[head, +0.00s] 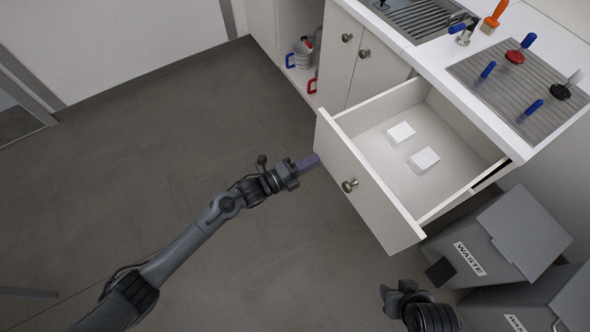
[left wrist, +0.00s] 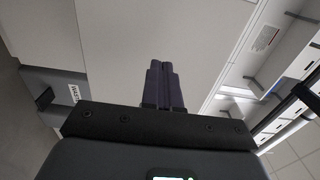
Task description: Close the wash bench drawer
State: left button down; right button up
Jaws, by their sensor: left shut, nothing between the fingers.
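The wash bench drawer (head: 372,207) is pulled well out from the white bench. Its front panel carries a round metal knob (head: 349,186), and two small white boxes (head: 400,133) (head: 424,159) lie inside. My left gripper (head: 314,160) is shut and empty, its fingertips at the outer face of the drawer front, up and left of the knob. Whether they touch it I cannot tell. In the left wrist view the shut fingers (left wrist: 166,72) point at a pale flat panel. My right gripper (head: 384,292) shows partly at the bottom; its fingers are unclear.
Stamp-like tools lie on the ribbed worktop mat (head: 500,85). The floor (head: 180,150) before the drawer is clear.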

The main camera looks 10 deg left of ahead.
aim_at(330, 151)
pick_arm(q)
jog(key=shift+b+x, duration=0.45)
jog(key=shift+x, duration=1.55)
